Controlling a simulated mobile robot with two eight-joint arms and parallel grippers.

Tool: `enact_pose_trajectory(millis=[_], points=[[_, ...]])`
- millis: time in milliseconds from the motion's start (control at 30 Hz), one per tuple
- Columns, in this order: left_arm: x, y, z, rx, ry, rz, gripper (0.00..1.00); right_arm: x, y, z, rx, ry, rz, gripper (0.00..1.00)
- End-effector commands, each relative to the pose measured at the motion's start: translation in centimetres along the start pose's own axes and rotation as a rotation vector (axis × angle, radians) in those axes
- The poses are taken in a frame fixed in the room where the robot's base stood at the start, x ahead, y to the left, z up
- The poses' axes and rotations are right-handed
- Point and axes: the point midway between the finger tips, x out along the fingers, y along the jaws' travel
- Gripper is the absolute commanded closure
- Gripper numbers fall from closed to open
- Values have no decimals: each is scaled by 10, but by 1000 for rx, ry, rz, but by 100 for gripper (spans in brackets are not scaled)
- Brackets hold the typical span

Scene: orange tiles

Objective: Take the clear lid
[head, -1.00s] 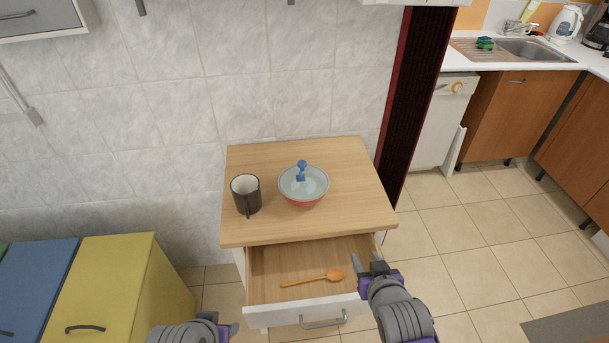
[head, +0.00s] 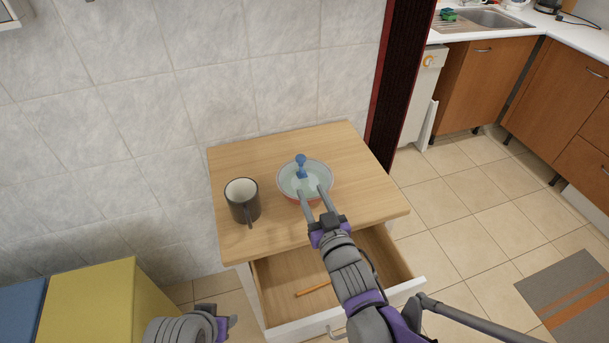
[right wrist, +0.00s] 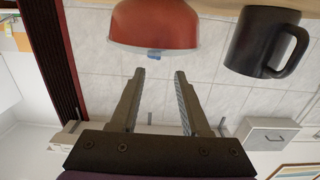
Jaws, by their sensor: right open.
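The clear lid (head: 289,182), with a blue knob (head: 301,165), sits on the red bowl (head: 287,198) on the wooden cabinet top. My right gripper (head: 314,192) is open and empty. Its fingertips overlap the near right part of the bowl and lid in the head view, short of the knob. In the upside-down right wrist view, the bowl (right wrist: 155,22) is beyond the open fingers (right wrist: 157,75) and a bit of the blue knob (right wrist: 154,55) shows past its edge. My left gripper (head: 226,324) is low in the head view; its jaw opening is unclear.
A dark mug (head: 242,203) stands left of the bowl; it also shows in the right wrist view (right wrist: 266,42). The open drawer (head: 277,285) below holds an orange spoon (head: 312,288), partly hidden by my right arm. The tiled wall (head: 180,110) is behind. The cabinet top's right side is clear.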

Motion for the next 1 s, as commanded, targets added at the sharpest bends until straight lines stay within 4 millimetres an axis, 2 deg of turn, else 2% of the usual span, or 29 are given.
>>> enact_pose_trajectory(millis=[100, 267, 600, 900, 1000], points=[[0, 0, 0, 0, 0, 0, 50, 17, 0, 0, 0, -1, 0, 54], [0, 0, 0, 0, 0, 0, 50, 28, 0, 0, 0, -1, 0, 54], [1, 0, 0, 0, 0, 0, 50, 73, 4, 0, 0, -2, 1, 54], [1, 0, 0, 0, 0, 0, 50, 77, 4, 1, 0, -2, 1, 54], [1, 0, 0, 0, 0, 0, 50, 77, 4, 1, 0, -2, 1, 72]])
